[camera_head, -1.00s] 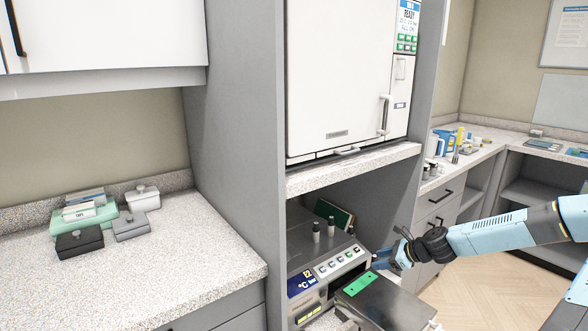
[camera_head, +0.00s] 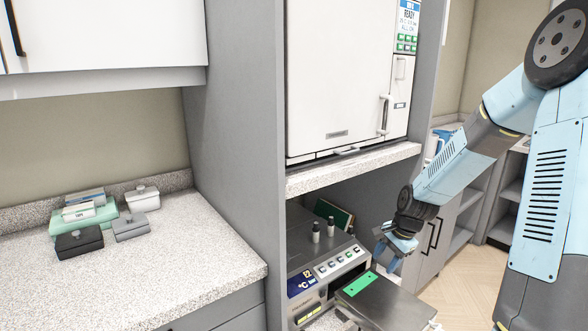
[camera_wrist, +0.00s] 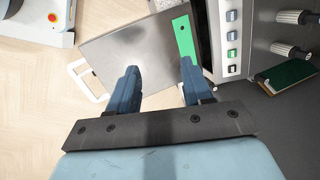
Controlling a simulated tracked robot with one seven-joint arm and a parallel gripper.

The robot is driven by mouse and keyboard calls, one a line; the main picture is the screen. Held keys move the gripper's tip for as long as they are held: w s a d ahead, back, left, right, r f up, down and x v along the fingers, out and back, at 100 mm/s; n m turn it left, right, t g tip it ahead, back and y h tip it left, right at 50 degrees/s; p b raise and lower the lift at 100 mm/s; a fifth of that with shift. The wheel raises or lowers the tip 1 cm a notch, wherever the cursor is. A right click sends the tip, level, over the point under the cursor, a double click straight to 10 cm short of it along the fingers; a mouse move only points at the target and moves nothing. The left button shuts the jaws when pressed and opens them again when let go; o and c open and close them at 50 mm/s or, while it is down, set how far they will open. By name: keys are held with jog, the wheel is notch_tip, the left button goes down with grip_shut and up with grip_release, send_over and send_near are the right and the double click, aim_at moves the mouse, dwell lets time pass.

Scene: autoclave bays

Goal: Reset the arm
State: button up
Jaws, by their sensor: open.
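My gripper (camera_head: 388,262) hangs at the end of my bent light-blue arm, right of the benchtop device in the head view. It points downward and its jaws are open. In the wrist view, my gripper's two blue fingers (camera_wrist: 158,82) stand apart with nothing between them. Beneath them is a flat grey metal plate or lid (camera_wrist: 120,50) with a green label (camera_wrist: 184,38) on it. The gripper appears above and clear of the plate.
The left counter (camera_head: 160,265) holds several small boxes. Wooden floor (camera_head: 465,275) is open at the right.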

jog(key=s+a+r+n+t+h, duration=0.1)
jog(key=s+r+n+h, duration=0.1)
jog(key=s+r+n, duration=0.5)
jog(key=s+a+r+t+h, duration=0.15)
jog(key=s+r, duration=0.35)
jog(key=r, duration=0.7)
jog(key=s+r+n, duration=0.2)
jog(key=s+r, duration=0.2)
jog(key=s, duration=0.3)
jog(key=s+r+n+t, duration=0.1)
jog(key=s+r+n, duration=0.1)
jog(key=s+r, duration=0.2)
jog(key=s+y, duration=0.1)
jog(key=s, duration=0.2)
jog(key=shift+s+a+r+n, duration=0.15)
jog(key=shift+a+r+n, duration=0.1)
jog(key=shift+n, duration=0.15)
